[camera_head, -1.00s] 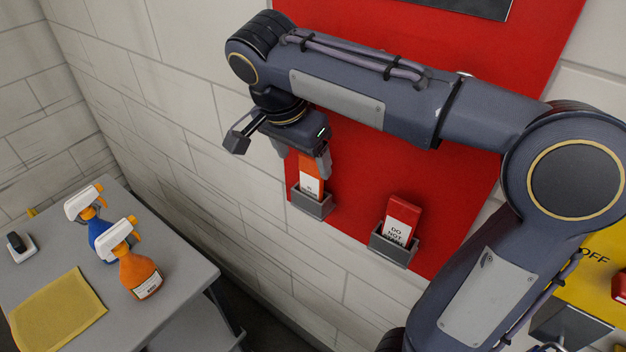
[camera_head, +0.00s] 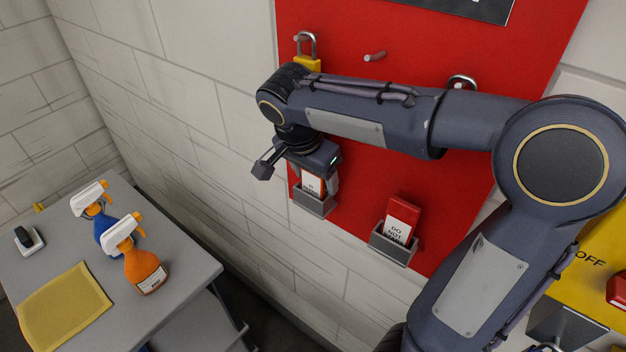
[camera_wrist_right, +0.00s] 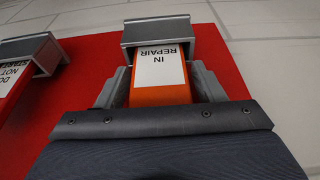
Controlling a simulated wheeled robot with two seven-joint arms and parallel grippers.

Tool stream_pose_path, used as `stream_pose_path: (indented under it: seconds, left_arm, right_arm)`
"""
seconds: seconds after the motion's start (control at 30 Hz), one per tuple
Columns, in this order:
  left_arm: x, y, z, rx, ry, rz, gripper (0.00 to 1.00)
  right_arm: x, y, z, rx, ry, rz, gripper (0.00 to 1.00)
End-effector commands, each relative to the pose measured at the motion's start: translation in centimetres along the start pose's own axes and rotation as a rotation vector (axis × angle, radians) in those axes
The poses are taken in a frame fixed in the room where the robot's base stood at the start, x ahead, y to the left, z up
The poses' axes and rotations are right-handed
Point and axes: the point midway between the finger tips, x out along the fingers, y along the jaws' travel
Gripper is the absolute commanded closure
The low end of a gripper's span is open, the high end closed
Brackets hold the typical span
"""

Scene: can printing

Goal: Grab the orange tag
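The orange tag (camera_wrist_right: 161,93), with a white "IN REPAIR" label, stands in a grey holder on the red board. Its white label (camera_head: 312,184) shows in the head view, below my right gripper (camera_head: 315,183). In the right wrist view, the fingers of my right gripper (camera_wrist_right: 161,88) are on either side of the tag, very near its edges. They look open around it; firm contact cannot be made out. The tag's lower end is hidden in its holder (camera_head: 314,205). My left gripper is not in view.
A red "DO NOT START" tag (camera_head: 402,220) sits in a second holder (camera_head: 392,246) to the right. A yellow padlock (camera_head: 308,63) hangs on the red board (camera_head: 360,190). Spray bottles (camera_head: 143,266) and a yellow cloth (camera_head: 65,307) are on the grey table (camera_head: 185,270) at left.

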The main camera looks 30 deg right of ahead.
Motion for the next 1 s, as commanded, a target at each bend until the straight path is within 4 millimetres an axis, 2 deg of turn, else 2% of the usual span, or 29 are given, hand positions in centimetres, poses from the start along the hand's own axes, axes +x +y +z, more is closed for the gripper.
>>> stream_pose_path:
  seconds: [0.03,0.27,0.5,0.67,0.87,1.0]
  left_arm:
    - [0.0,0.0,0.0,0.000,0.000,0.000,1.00]
    - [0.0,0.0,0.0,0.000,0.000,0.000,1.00]
    - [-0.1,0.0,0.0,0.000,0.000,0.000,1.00]
    - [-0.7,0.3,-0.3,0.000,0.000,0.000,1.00]
    - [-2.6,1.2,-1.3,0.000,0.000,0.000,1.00]
    - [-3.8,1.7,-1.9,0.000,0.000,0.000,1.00]
  right_arm:
    - [0.0,0.0,0.0,0.000,0.000,0.000,0.44]
    - [0.0,0.0,0.0,0.000,0.000,0.000,0.74]
    - [-0.1,0.0,0.0,0.000,0.000,0.000,0.75]
    - [-1.0,0.0,-0.3,0.000,0.000,-0.001,0.75]
    - [-4.0,0.0,-1.1,0.000,0.000,-0.001,0.75]
    - [-6.8,0.9,0.1,-0.003,0.001,-0.005,0.75]
